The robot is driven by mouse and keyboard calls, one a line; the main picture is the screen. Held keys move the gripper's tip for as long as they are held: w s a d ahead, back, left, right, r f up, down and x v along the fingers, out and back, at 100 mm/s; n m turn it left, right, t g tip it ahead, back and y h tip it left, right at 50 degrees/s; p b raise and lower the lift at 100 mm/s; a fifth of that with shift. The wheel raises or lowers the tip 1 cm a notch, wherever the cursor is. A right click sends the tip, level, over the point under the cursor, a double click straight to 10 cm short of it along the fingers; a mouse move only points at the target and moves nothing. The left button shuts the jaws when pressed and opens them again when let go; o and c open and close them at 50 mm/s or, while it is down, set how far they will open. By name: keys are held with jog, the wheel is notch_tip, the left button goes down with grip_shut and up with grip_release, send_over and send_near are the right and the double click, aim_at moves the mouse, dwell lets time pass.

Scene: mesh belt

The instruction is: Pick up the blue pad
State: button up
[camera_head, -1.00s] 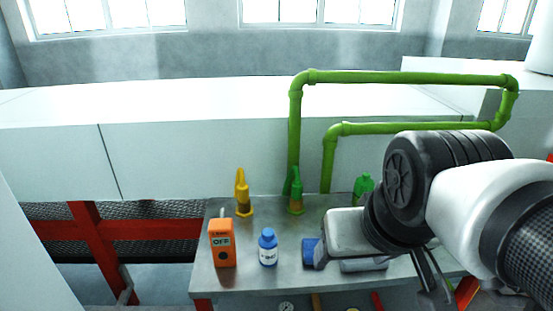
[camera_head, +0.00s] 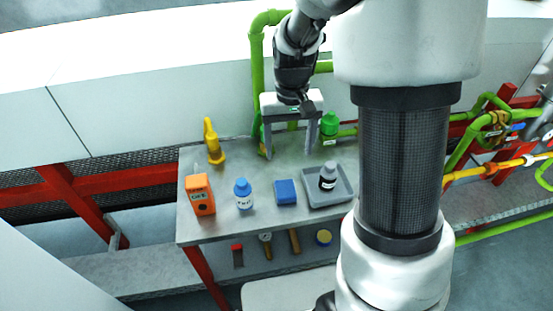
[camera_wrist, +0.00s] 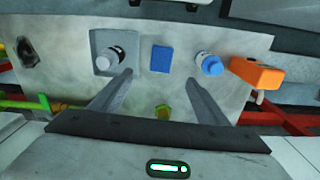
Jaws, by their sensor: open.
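The blue pad (camera_head: 286,192) lies flat on the grey table (camera_head: 232,228), between a white bottle with a blue cap (camera_head: 243,194) and a grey tray (camera_head: 343,196). In the wrist view the blue pad (camera_wrist: 161,59) lies beyond the fingertips, near the middle of the gap between them. My gripper (camera_head: 291,152) is open and empty. It is above the back part of the table, behind the pad and apart from it. The wrist view shows its two fingers (camera_wrist: 159,77) spread wide.
A green bottle (camera_head: 329,124) and green pipes (camera_head: 257,70) are at the back. Tools sit below the table's front edge.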

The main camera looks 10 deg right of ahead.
send_over(286, 190)
jog(key=f, duration=1)
jog(key=shift+s+d+f, duration=0.1)
jog(key=shift+d+f, duration=0.05)
jog(key=shift+d, duration=0.05)
jog(key=shift+a+f, duration=0.15)
jog(key=shift+f, duration=1.4)
jog(key=shift+a+f, duration=0.1)
jog(key=shift+f, duration=1.45)
jog(key=c, duration=1.1)
notch_tip(286, 190, up, 10)
jog(key=shift+r, duration=0.1)
